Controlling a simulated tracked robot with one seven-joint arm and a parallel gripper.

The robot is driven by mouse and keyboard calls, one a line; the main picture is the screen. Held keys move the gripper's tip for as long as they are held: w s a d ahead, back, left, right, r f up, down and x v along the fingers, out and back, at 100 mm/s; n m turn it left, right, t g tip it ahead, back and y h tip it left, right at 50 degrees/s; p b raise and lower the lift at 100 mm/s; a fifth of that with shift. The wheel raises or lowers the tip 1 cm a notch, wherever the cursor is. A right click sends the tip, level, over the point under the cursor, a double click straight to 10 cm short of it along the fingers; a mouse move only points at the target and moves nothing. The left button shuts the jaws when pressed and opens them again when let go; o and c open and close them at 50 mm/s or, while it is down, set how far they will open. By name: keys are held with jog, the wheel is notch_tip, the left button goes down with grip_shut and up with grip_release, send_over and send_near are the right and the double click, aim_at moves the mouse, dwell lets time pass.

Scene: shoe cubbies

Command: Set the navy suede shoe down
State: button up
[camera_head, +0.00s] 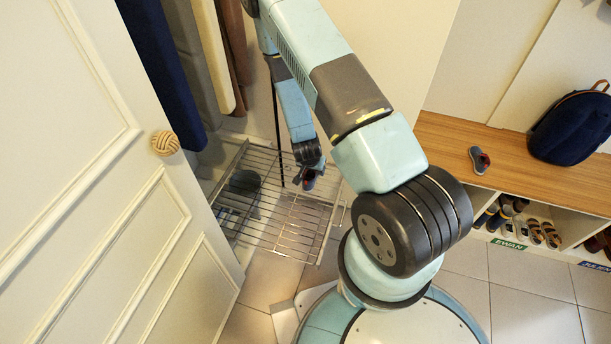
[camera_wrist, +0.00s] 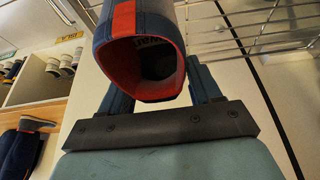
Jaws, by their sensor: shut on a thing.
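The toe end of the shoe is out of view. The wire rack (camera_head: 285,235) lies below and around the gripper. I cannot tell whether the shoe touches the rack.
A dark shoe (camera_head: 243,182) is on the rack's left part. The white door (camera_head: 100,200) stands open on the left. A wooden bench (camera_head: 455,150) on the right holds a similar shoe (camera_head: 479,160) and a navy backpack (camera_head: 572,128); shoe cubbies are below. Clothes hang above the rack.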

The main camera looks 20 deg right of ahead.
jog(key=w+f, duration=0.1)
jog(key=f, duration=0.1)
jog(key=w+a+f, duration=0.1)
jog(key=w+f, duration=0.1)
jog(key=w+a+f, duration=0.1)
jog(key=w+f, duration=0.1)
jog(key=shift+w+a+f, duration=0.1)
jog(key=shift+f, duration=1.55)
jog(key=o, duration=1.1)
